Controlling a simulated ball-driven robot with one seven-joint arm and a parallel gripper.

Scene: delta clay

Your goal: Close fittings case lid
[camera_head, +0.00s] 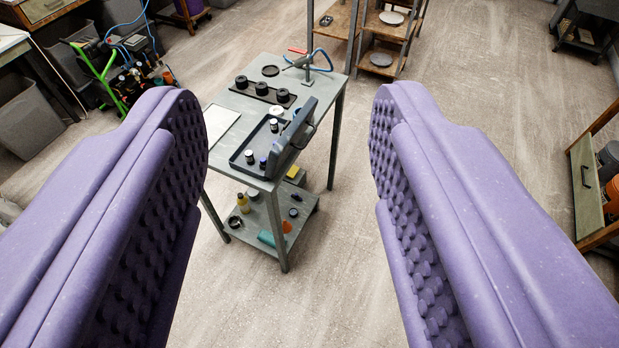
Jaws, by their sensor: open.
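The fittings case (240,158) is a dark tray on the near right part of a grey table (303,125). Its lid (291,140) stands up, open, along the case's right side. A few small fittings (249,157) show inside the case. My gripper (289,115) has two purple, studded fingers, wide apart and empty. The fingers frame the table from nearer the camera, and nothing touches the case or lid. The lid's inner face is only partly visible.
The table also bears a black strip with several dark round parts (262,90), a pale sheet (219,124) and a blue hose (322,61). Its lower shelf (300,222) holds bottles and small items. Shelves (383,40) stand behind. Floor right of the table is clear.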

